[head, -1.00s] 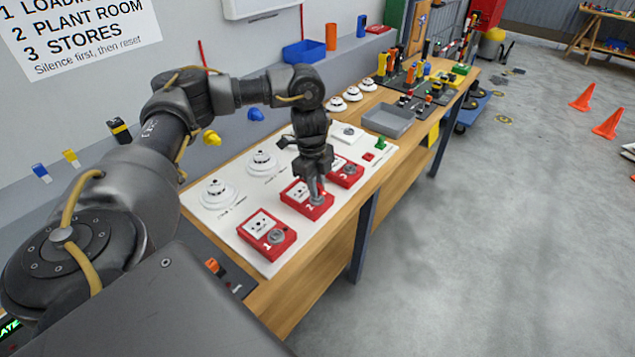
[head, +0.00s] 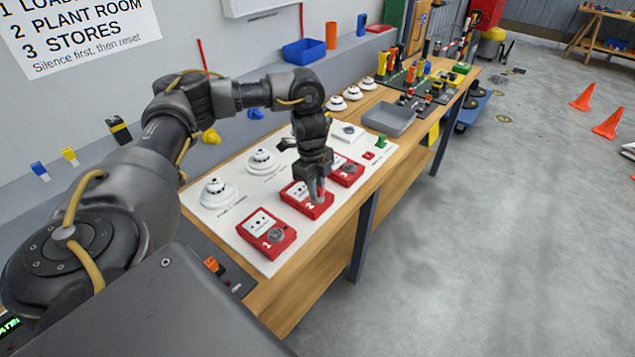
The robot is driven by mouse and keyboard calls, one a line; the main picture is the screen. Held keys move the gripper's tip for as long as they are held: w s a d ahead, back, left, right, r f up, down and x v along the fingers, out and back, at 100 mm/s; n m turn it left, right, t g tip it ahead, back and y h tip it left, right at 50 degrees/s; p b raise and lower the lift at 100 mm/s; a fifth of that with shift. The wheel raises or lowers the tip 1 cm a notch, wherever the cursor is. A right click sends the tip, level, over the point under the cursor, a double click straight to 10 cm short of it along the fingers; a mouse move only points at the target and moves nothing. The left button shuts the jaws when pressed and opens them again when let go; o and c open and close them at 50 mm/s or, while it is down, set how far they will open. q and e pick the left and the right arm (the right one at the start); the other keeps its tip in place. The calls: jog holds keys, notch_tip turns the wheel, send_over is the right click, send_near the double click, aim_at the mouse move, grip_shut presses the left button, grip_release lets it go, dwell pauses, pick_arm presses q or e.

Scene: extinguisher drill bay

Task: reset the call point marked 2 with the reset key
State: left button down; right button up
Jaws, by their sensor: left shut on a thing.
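The call point marked 2 (head: 298,194) is a red box with a white face, in the middle of a row of three on the white board (head: 240,238). My left gripper (head: 315,196) points down over its right part, with the fingertips at the box. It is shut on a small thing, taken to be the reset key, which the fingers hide. Whether the key sits in the lock cannot be seen. Call point 1 (head: 262,228) is nearer, and call point 3 (head: 346,172) is farther. My right gripper is out of view.
White round detectors (head: 218,191) stand on the board behind the call points. A small green item (head: 381,141) and a grey tray (head: 389,120) are farther along the bench. The floor on the right is open, with orange cones (head: 608,124).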

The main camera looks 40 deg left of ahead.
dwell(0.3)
pick_arm(q)
jog(key=shift+m+p, duration=0.4)
jog(key=shift+m, duration=0.7)
